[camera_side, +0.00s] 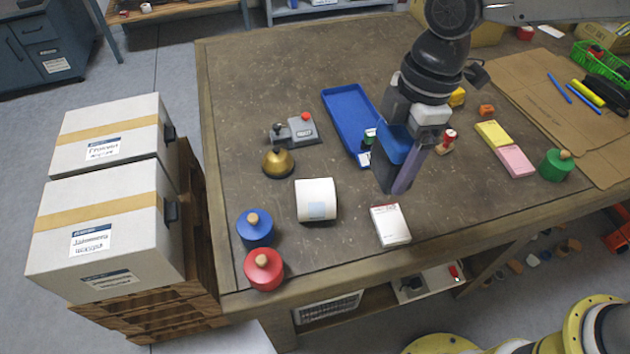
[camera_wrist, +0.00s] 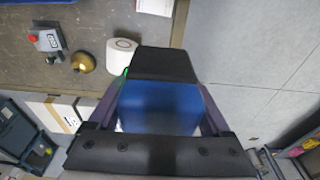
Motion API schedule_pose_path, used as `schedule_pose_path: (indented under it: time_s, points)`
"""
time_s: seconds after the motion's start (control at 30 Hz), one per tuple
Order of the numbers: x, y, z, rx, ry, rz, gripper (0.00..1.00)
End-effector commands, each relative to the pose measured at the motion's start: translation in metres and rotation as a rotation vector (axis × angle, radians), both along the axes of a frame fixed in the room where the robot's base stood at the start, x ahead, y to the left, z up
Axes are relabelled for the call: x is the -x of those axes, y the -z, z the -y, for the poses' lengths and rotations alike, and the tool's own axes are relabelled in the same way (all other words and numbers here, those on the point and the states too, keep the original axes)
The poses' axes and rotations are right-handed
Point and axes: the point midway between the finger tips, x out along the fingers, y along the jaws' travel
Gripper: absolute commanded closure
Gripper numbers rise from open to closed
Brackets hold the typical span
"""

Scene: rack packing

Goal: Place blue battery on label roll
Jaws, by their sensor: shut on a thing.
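The blue battery (camera_side: 396,141) is between the fingers of my gripper (camera_side: 398,172), held above the table. In the wrist view the battery (camera_wrist: 158,107) fills the space between the fingers, with a black part at its far end. My gripper is shut on it. The white label roll (camera_side: 317,201) stands on the table, left of and apart from my gripper in the side view. It also shows in the wrist view (camera_wrist: 123,55), beyond the battery and to the upper left, partly hidden by the black part.
A brass bell (camera_side: 278,163) and a grey device with a red button (camera_side: 296,131) stand behind the roll. Blue (camera_side: 254,229) and red (camera_side: 263,270) knobbed containers are at the front left. A white box (camera_side: 390,226) lies right of the roll. A blue tray (camera_side: 338,100) lies behind.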

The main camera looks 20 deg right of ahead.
Motion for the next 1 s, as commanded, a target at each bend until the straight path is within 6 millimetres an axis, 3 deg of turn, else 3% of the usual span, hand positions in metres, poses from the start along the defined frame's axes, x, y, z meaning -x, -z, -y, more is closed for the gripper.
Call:
schedule_pose_path:
  time_s: [0.47, 0.6, 0.8, 1.0]
  points:
    - [-0.065, 0.038, -0.057, -0.002, -0.001, 0.002, 1.0]
    - [-0.081, 0.063, -0.07, -0.001, -0.001, 0.001, 1.0]
    - [-0.096, 0.086, -0.083, -0.003, -0.001, 0.003, 1.0]
    - [-0.101, 0.093, -0.087, -0.003, 0.0, 0.004, 1.0]
